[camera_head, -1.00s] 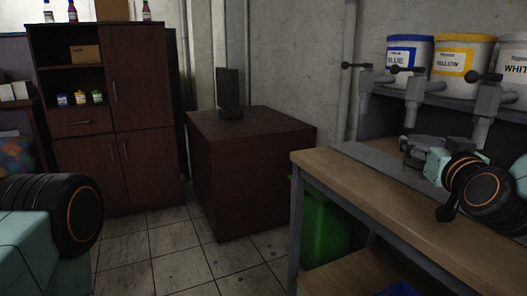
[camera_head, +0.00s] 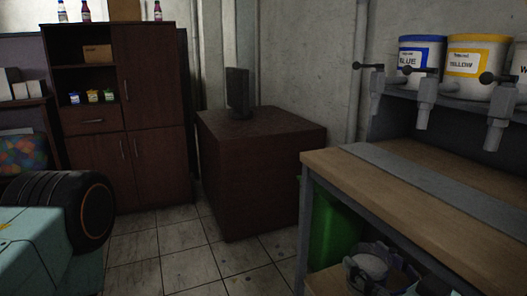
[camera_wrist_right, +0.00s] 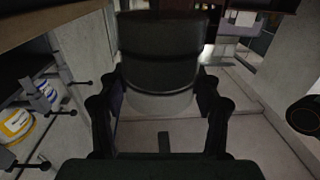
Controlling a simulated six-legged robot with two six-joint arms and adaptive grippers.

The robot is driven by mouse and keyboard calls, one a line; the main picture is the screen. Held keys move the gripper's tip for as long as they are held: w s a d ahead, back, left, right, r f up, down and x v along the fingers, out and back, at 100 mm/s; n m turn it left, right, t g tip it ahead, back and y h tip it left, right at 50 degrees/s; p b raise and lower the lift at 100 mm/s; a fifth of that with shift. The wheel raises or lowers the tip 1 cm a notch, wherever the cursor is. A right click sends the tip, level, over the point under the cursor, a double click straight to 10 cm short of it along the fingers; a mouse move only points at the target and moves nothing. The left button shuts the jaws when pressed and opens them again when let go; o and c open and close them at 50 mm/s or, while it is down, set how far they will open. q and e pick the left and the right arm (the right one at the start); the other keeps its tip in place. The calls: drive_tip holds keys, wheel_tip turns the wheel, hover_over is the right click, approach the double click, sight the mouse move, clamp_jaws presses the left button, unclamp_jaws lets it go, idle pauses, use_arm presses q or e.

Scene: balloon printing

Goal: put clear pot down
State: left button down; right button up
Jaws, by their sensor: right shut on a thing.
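The clear pot (camera_head: 368,264) is low at the bottom of the head view, in front of the green bin and below the bench top's edge. My right gripper (camera_head: 385,274) is around it, partly cut off by the bottom edge. In the right wrist view my right gripper (camera_wrist_right: 162,92) has one finger on each side of the pot (camera_wrist_right: 163,62). The pot looks dark above and paler and see-through below. I cannot tell whether it touches the lower shelf (camera_head: 325,284). Only a link of my left arm shows; its gripper is out of view.
The wooden workbench (camera_head: 420,215) with a grey strip is bare in view. Blue (camera_head: 420,62) and yellow (camera_head: 476,68) paint buckets stand above clamp-like taps. A green bin (camera_head: 335,225) is under the bench. A brown cabinet (camera_head: 262,170) stands behind open tiled floor.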

drive_tip(key=s+f, duration=0.4)
drive_tip(key=f, duration=0.4)
drive_tip(key=shift+s+a+y, duration=0.2)
drive_tip(key=shift+a+y, duration=0.1)
drive_tip(key=shift+a, duration=0.15)
drive_tip(key=shift+r, duration=0.1)
